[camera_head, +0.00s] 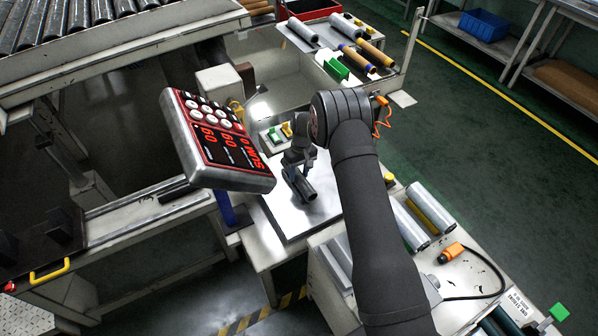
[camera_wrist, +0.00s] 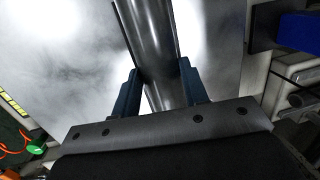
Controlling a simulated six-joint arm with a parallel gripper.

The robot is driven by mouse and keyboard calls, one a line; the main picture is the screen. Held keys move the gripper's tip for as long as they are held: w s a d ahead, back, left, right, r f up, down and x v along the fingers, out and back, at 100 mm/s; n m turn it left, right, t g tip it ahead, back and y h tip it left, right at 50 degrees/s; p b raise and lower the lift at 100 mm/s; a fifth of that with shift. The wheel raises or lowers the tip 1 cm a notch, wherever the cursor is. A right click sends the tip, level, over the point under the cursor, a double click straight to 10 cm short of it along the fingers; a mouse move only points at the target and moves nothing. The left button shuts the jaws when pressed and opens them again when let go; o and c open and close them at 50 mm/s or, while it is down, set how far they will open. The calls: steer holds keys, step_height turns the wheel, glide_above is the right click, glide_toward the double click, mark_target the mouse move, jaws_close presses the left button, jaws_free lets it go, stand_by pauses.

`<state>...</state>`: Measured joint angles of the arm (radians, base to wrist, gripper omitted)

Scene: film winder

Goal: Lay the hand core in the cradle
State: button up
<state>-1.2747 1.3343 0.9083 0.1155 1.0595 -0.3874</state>
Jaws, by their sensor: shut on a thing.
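The hand core appears to be the dark grey tube (camera_head: 304,187) over a shiny metal plate (camera_head: 326,217) in the head view. My gripper (camera_head: 297,163) is shut on it from above. In the wrist view the tube (camera_wrist: 152,38) runs up between the two blue fingers (camera_wrist: 160,86), which grip its sides. Thin dark edges run along both sides of the tube past the fingertips. I cannot tell whether they belong to a cradle under it. No cradle is clearly seen, and I cannot tell whether the tube touches the plate.
A control box with a red display (camera_head: 222,140) stands left of my gripper. Green and yellow buttons (camera_head: 275,135) lie behind it. Silver rolls (camera_head: 430,207) and an orange-handled tool (camera_head: 451,252) lie on the right bench. More rolls (camera_head: 352,57) lie on the back table.

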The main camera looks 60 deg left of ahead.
steer(key=o, duration=1.4)
steer(key=shift+r, duration=0.1)
step_height(320, 180, up, 17)
steer(key=w+a, duration=0.2)
steer(key=shift+w, duration=0.25)
steer(key=f, duration=0.5)
steer(key=s+d+f, duration=0.1)
steer(key=f, duration=0.5)
steer(key=s+d+f, duration=0.1)
steer(key=f, duration=0.5)
steer(key=shift+s, duration=0.25)
steer(key=shift+r, duration=0.8)
steer(key=shift+f, duration=0.1)
